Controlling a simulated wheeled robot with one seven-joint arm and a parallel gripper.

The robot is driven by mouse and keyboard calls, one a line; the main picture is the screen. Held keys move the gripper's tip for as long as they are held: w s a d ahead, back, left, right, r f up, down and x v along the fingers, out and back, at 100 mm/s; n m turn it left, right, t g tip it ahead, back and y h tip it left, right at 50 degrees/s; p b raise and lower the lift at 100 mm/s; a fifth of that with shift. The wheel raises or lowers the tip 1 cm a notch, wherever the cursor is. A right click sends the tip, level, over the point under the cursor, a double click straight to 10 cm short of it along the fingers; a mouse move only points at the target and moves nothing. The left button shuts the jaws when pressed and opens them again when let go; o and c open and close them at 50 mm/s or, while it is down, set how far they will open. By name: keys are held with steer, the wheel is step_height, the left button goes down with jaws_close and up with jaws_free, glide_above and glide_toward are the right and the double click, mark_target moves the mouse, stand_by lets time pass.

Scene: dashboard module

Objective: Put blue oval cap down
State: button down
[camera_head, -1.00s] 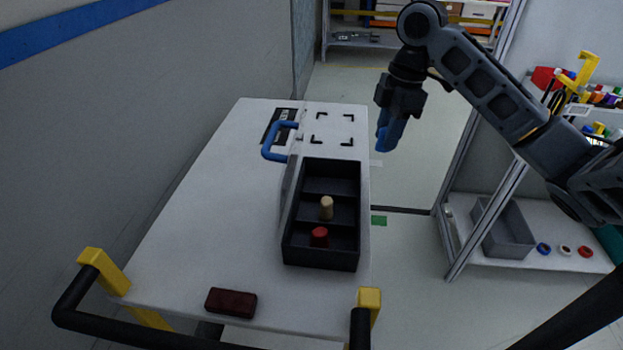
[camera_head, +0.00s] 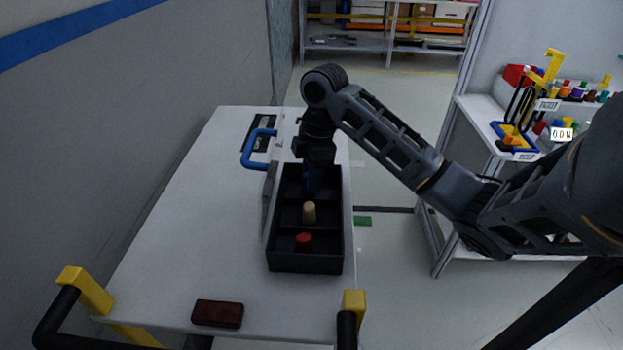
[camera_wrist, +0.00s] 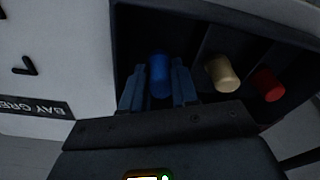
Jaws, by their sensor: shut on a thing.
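The blue oval cap (camera_wrist: 160,75) is between the fingers of my gripper (camera_wrist: 158,90) in the wrist view. My gripper (camera_head: 313,183) is shut on it and points down into the far compartment of the black tray (camera_head: 306,265). In the head view my gripper hides the cap. I cannot tell whether the cap touches the compartment floor. A beige peg (camera_head: 309,212) stands in the middle compartment, and a red cap (camera_head: 304,242) sits in the near compartment.
The tray stands on a white cart top (camera_head: 185,215). A blue handle (camera_head: 252,150) is beside the tray at the far left. A dark red block (camera_head: 217,313) lies near the cart's front edge. A shelf with small parts (camera_head: 545,110) stands to the right.

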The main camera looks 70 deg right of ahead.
steer(key=shift+f, duration=0.65)
steer(key=shift+f, duration=0.1)
steer(key=c, duration=1.1)
jaws_free()
steer(key=shift+c, duration=0.2)
step_height(320, 180, up, 12)
steer(key=s, duration=0.1)
steer(key=shift+d+p, duration=0.45)
